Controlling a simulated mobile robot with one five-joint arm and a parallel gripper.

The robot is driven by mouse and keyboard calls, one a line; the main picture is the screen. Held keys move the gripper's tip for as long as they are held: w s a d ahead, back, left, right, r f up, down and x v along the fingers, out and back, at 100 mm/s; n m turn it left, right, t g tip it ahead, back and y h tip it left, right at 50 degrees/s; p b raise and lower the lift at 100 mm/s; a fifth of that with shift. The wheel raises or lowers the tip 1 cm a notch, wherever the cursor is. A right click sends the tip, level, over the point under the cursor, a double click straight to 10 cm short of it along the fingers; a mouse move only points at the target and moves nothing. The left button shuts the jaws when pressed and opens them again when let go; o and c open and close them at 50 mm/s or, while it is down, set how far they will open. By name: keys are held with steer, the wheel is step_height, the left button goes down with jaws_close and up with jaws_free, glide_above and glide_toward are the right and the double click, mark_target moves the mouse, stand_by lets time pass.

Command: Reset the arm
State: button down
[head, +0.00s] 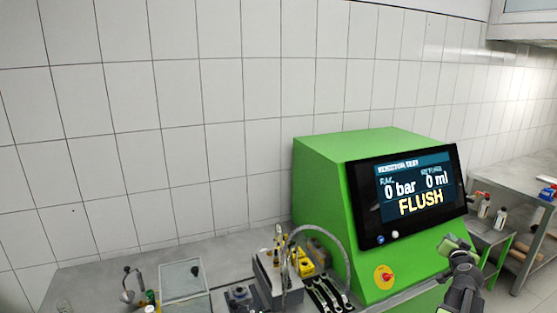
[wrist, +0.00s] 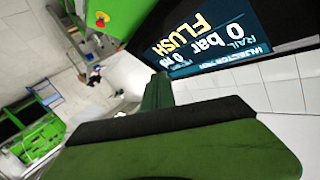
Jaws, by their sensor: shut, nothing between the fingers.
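My gripper (head: 455,243) is at the lower right of the head view, in front of the green test bench and just below the right part of its screen. Its green fingers are shut with nothing between them. In the wrist view the gripper (wrist: 158,92) fills the lower middle, pointing up the picture. The green test bench (head: 322,180) carries a dark screen (head: 415,190) reading "0 bar", "0 ml" and "FLUSH". The screen also shows in the wrist view (wrist: 215,45), tilted and upside down. Most of my arm is out of view.
A red and yellow knob (head: 383,277) sits on the bench front. Left of the bench, a grey worktop (head: 95,285) holds a metal fixture (head: 270,280), several wrenches (head: 328,295) and a clear box (head: 182,280). Bottles (head: 484,208) stand on a side table at right. White tiles line the wall.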

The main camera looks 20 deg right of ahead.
steer(key=w+a+f+n+t+y, duration=0.1)
steer(key=w+a+f+n+y, duration=0.15)
steer(key=w+a, duration=0.55)
steer(key=w+a+f+n+y, duration=0.2)
steer(key=w+a+f+y, duration=0.15)
steer(key=w+a, duration=0.45)
steer(key=w+a+f+n+g+y, duration=0.1)
steer(key=w+a+f+n+y, duration=0.1)
steer(key=a, duration=0.7)
steer(key=w+a+f+n+g+y, duration=0.1)
steer(key=w+a+f+y, duration=0.15)
steer(key=a, duration=0.65)
steer(key=w+a+f+n+g+y, duration=0.1)
steer(key=w+a+f+n+y, duration=0.15)
steer(key=a, duration=0.65)
steer(key=s+a+f+n+g, duration=0.1)
steer(key=s+a+f+g, duration=0.2)
steer(key=a, duration=0.5)
steer(key=s+a+f+n+g+h, duration=0.15)
steer(key=s+a, duration=0.25)
steer(key=a, duration=0.5)
steer(key=s+a+f+g, duration=0.2)
steer(key=s+a+g, duration=0.2)
steer(key=a, duration=0.4)
step_height(320, 180, down, 10)
steer(key=s+b, duration=0.2)
steer(key=b, duration=0.8)
steer(key=shift+s+a+f+g, duration=0.15)
steer(key=shift+s+a+g, duration=0.1)
steer(key=shift+g, duration=0.1)
